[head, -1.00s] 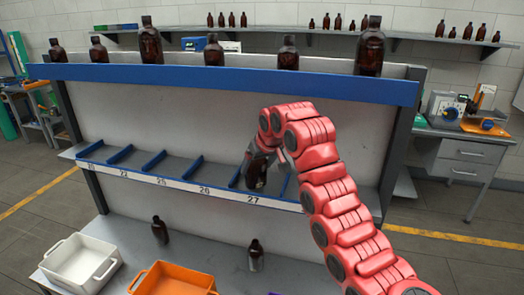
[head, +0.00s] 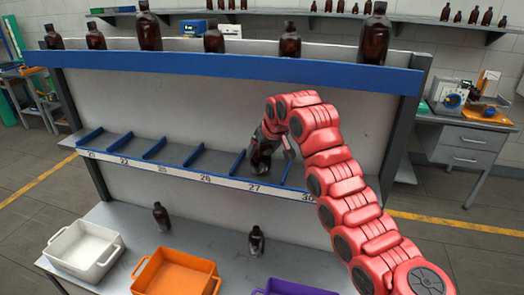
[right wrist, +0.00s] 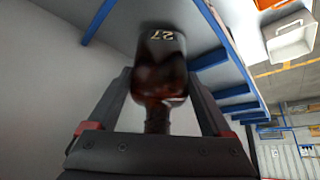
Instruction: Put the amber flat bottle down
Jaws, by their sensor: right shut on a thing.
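The amber flat bottle (head: 261,155) is dark brown and hangs in my right gripper (head: 272,135), at the bay above label 27 on the middle shelf (head: 215,160). The gripper is shut on it. In the right wrist view the bottle (right wrist: 161,72) sits between the two fingers (right wrist: 163,115), neck towards the palm, body pointing away. An upside-down "27" shows at its far end. I cannot tell whether its base touches the shelf. My left gripper is not in view.
Blue dividers (head: 239,164) split the shelf into bays; those to the left look empty. Several amber bottles stand on the top ledge (head: 240,65). Below are two more bottles (head: 161,217) and white (head: 105,262), orange (head: 216,285) and purple (head: 268,287) bins.

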